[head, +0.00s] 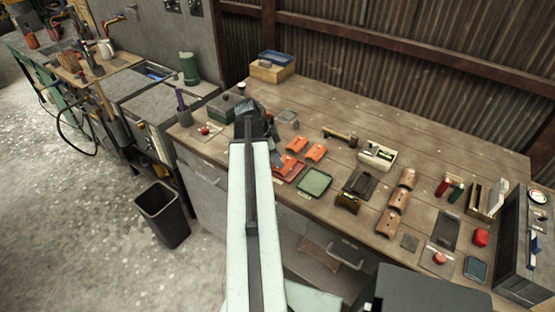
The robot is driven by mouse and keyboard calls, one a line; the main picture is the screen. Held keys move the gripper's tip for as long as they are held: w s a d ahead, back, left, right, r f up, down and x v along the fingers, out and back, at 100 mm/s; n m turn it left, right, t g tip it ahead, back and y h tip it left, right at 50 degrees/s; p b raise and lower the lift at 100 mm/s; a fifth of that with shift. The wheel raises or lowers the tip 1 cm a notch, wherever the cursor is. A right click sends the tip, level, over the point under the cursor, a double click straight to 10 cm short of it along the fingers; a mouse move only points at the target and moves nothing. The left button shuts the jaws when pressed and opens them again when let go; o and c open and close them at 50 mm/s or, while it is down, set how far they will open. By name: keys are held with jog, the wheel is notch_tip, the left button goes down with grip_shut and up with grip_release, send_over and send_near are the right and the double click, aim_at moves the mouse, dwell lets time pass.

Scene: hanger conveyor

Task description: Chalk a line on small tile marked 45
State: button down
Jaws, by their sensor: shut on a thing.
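My gripper (254,122) is at the end of my arm, over the left part of the wooden workbench. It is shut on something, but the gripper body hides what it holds. Small orange tiles (297,144) and (315,152) lie just to the right of the gripper, with a red-orange tile (290,169) nearer the front edge. A row of brown curved tiles (398,199) lies further right. No number 45 is legible on any tile, and I cannot make out any chalk.
A green-grey tray (314,183), a cream box (377,156) and a dark block (359,184) stand near the tiles. A wooden box (272,70) stands at the back. A black bin (162,213) is on the floor. The bench's back middle is clear.

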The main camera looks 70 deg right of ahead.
jog(key=shift+f+b, duration=0.65)
dwell(0.6)
jog(key=shift+s+d, duration=0.2)
jog(key=shift+d, duration=0.6)
jog(key=shift+a, duration=0.1)
jog(key=shift+w+a, duration=0.2)
jog(key=shift+a, duration=0.55)
jog(key=shift+d, duration=0.1)
jog(key=shift+s+d, duration=0.2)
jog(key=shift+d, duration=0.5)
jog(key=shift+a, duration=0.15)
